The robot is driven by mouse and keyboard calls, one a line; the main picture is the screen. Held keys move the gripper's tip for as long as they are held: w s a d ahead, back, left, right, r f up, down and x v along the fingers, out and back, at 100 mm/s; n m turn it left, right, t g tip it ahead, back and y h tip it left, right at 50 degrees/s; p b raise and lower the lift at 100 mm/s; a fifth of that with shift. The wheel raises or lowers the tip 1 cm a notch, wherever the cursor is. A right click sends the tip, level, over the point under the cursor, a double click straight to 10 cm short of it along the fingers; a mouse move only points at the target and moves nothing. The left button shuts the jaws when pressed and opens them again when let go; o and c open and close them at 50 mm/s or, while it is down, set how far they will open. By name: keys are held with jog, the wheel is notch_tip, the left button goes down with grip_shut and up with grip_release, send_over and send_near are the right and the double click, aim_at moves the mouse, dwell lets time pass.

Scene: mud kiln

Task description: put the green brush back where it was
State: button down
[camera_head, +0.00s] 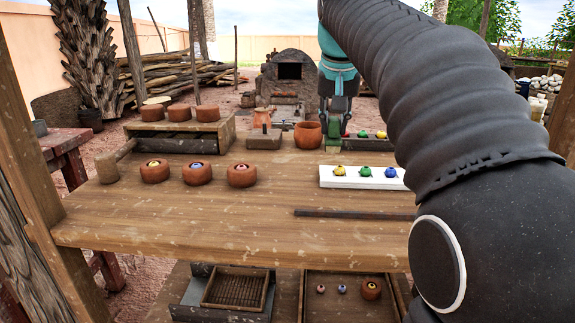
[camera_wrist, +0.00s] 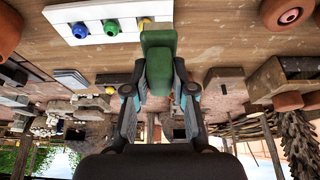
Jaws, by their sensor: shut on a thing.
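The green brush (camera_wrist: 158,62) is held between the two fingers of my gripper (camera_wrist: 160,88) in the wrist view, with its green block pointing up the picture. In the head view my gripper (camera_head: 336,112) hangs at the far side of the wooden table (camera_head: 290,215), beside a terracotta pot (camera_head: 308,135). A small green part of the brush (camera_head: 333,141) shows under the fingers. I cannot tell whether the brush touches the table.
A white strip (camera_head: 345,183) bears yellow, green and blue pieces in front of my gripper. A dark rack with coloured pieces stands behind it. Three terracotta bowls (camera_head: 241,175) and a mallet (camera_head: 108,168) are at left. A dark rod (camera_head: 350,215) lies near the front; bare wood surrounds it.

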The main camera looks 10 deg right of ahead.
jog(key=shift+w+a+f+b, duration=0.15)
jog(key=shift+w+a+f, duration=0.7)
jog(key=shift+a+f, duration=0.65)
jog(key=shift+w+a+f+b, duration=0.15)
jog(key=shift+w+a+f, duration=0.65)
jog(key=shift+a+f, duration=0.7)
jog(key=shift+w+a+f+b, duration=0.15)
jog(key=shift+w+a+f, duration=0.8)
jog(key=shift+f, duration=0.9)
jog(key=shift+s+a+f, duration=0.1)
jog(key=shift+f, duration=0.05)
jog(key=c, duration=1)
grip_release()
jog(key=p+v, duration=0.1)
jog(key=v, duration=1.1)
jog(key=shift+a+p, duration=0.1)
jog(key=shift+p, duration=0.2)
